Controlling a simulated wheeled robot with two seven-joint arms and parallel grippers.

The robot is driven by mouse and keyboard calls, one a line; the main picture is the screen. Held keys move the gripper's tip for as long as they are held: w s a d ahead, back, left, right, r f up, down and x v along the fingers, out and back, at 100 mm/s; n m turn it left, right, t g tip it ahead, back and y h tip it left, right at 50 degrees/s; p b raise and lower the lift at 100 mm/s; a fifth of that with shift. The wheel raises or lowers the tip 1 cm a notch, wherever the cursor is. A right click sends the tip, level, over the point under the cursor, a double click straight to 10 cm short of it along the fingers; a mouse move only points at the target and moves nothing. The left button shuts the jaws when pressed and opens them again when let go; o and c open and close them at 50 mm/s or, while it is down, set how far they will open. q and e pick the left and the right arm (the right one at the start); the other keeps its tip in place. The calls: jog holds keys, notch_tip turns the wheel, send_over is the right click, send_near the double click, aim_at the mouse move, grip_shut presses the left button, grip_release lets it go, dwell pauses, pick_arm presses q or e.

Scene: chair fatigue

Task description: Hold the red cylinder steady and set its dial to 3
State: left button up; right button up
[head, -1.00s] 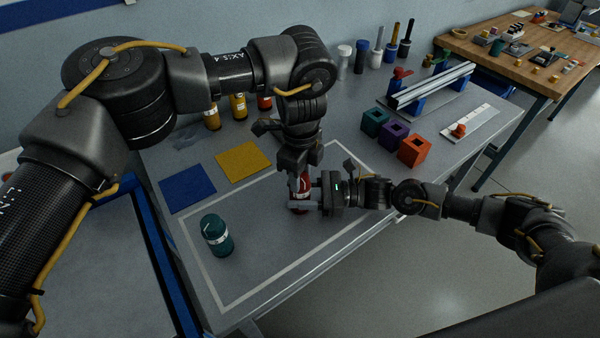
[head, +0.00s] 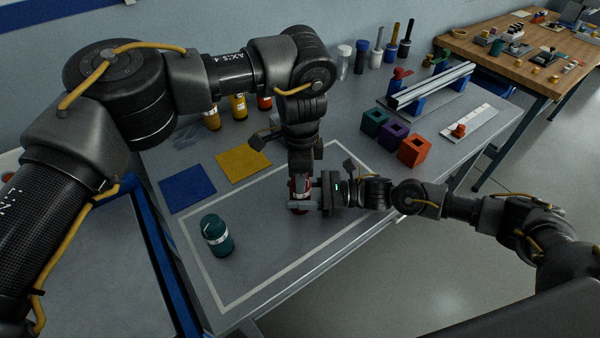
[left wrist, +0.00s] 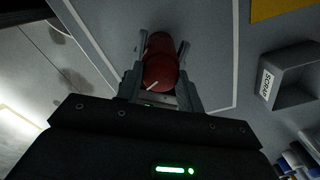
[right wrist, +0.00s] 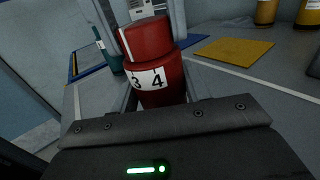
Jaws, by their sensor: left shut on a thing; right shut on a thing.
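The red cylinder (head: 299,196) stands upright on the grey bench, largely hidden by both grippers. My right gripper (head: 302,207) is shut around its lower body from the right. My left gripper (head: 300,182) reaches down from above, shut on the red dial at its top. In the left wrist view the dial (left wrist: 160,70) sits between the fingers, with a white pointer line on it. In the right wrist view the cylinder's body (right wrist: 163,92) has a white band showing 3 and 4.
A teal bottle (head: 217,236) stands to the left inside the white outline. Blue (head: 188,189) and yellow (head: 243,165) mats lie behind it. Teal, purple (head: 393,136) and orange (head: 414,150) boxes stand to the right. The front left of the outlined area is clear.

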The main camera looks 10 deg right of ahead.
pick_arm(q)
jog(key=o, duration=1)
notch_tip(320, 180, up, 12)
dwell(0.4)
pick_arm(e)
jog(key=o, duration=1.3)
jog(key=v, duration=1.2)
